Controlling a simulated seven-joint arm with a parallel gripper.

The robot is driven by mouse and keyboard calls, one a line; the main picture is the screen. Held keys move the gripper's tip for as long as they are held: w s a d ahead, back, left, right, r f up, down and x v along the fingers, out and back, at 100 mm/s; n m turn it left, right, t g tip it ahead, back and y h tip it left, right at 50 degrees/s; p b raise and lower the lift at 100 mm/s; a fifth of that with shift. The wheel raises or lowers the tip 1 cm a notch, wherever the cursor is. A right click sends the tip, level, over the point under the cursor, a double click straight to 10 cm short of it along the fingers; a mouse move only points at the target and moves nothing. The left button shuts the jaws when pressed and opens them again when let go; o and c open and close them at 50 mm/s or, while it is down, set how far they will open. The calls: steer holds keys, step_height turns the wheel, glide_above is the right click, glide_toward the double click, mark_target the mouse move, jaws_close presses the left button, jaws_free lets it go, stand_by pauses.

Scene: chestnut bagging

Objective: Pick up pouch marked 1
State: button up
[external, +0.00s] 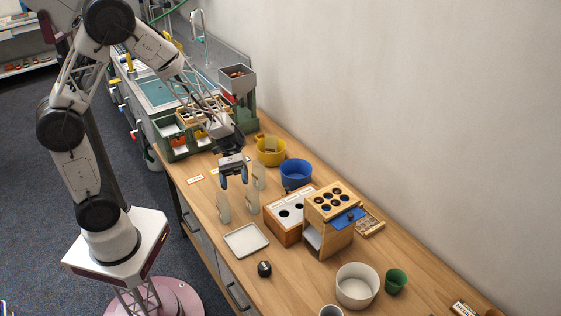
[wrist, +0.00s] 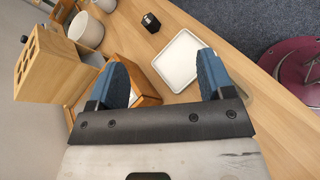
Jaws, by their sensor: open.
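Several pale, flat pouches stand upright on the wooden table in the external view: one at the left (external: 223,207), one at the right (external: 252,201) and one farther back (external: 259,176). No number can be read on any of them, so I cannot tell which is marked 1. My gripper (external: 234,182) points down above and among these pouches, with its blue fingertips apart and nothing seen between them. In the wrist view my gripper (wrist: 164,84) also shows its two blue fingers wide apart, with table and a wooden box edge visible between them.
A white square tray (external: 246,240) lies in front of the pouches, with a black object (external: 264,269) near it. A wooden box with round holes (external: 328,240) stands to the right. A blue bowl (external: 296,174) and a yellow bowl (external: 271,157) stand behind, near the wall.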

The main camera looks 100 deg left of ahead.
mark_target(256, 199)
steer(key=a+f+n+t, duration=0.2)
steer(key=a+f, duration=0.1)
steer(key=a+f+n+t, duration=0.3)
steer(key=a+f, duration=0.1)
steer(key=s+a+f+n+t, duration=0.1)
steer(key=a+f+n+t, duration=0.1)
steer(key=a+f+n, duration=0.1)
steer(key=shift+a+f+t, duration=0.3)
steer(key=shift+a+f, duration=0.15)
steer(key=shift+a, duration=0.3)
steer(key=shift+f+n+t, duration=0.4)
steer(key=shift+f+n, duration=0.2)
steer(key=shift+w, duration=0.1)
steer(key=shift+x, duration=1.2)
steer(key=shift+x, duration=2.6)
steer(key=shift+f, duration=0.1)
